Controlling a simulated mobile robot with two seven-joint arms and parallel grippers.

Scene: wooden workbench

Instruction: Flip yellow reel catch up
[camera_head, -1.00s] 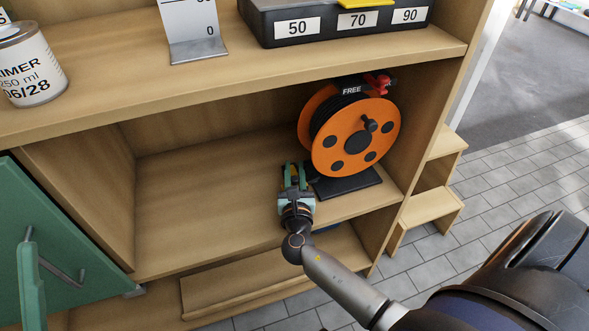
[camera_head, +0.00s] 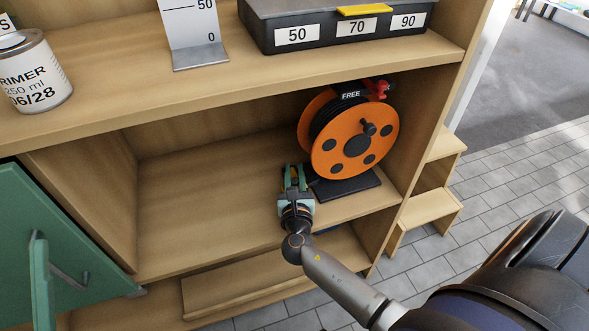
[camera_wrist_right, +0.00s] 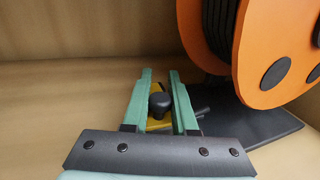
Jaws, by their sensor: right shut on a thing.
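The yellow reel catch (camera_wrist_right: 158,121) is low on the compartment floor beside the reel base, with a black knob (camera_wrist_right: 160,103) on it. In the right wrist view it sits between the two green fingers of my right gripper (camera_wrist_right: 160,92), which is shut on it. The fingers partly hide the catch. In the head view my right gripper (camera_head: 296,178) is just left of the reel base, and the catch cannot be made out clearly there. The orange reel (camera_head: 333,150) stands upright on a dark base plate (camera_head: 348,184). My left gripper is not in view.
A red part (camera_head: 378,90) and a FREE label (camera_head: 351,95) are at the reel's top. The shelf above (camera_head: 120,105) carries a can (camera_head: 36,75), a gauge (camera_head: 190,35) and a black box (camera_head: 270,38). A green door (camera_head: 70,240) is at left. The compartment's left side is empty.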

